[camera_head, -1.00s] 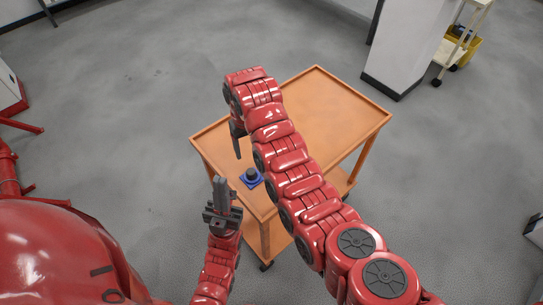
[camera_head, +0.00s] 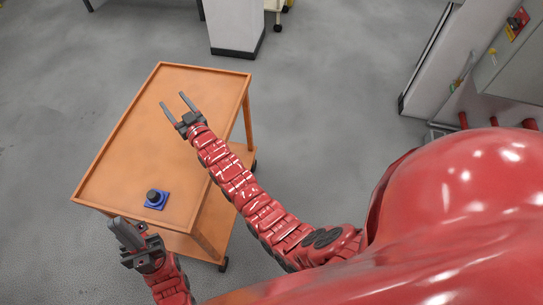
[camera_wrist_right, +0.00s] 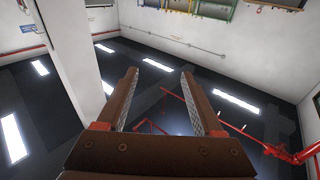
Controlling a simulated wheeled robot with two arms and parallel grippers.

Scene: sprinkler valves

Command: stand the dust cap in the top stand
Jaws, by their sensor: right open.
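A dark round piece (camera_head: 154,195) sits on a small blue square base (camera_head: 162,205) near the front of the orange table. I cannot tell for sure whether it is the dust cap, and I cannot pick out the top stand. My right gripper (camera_head: 172,99) is open and empty above the far part of the table, well beyond the blue base. In the right wrist view its fingers (camera_wrist_right: 159,72) are spread with nothing between them. My left gripper (camera_head: 126,233) is at the table's front left corner, close to the blue base; its finger gap is not clear.
The orange table (camera_head: 165,125) has a raised rim and a lower shelf; most of its top is clear. Grey floor surrounds it. A white column (camera_head: 236,25) stands behind, and a grey cabinet (camera_head: 505,70) stands at the right. The right wrist view shows red pipes (camera_wrist_right: 295,155) and light panels.

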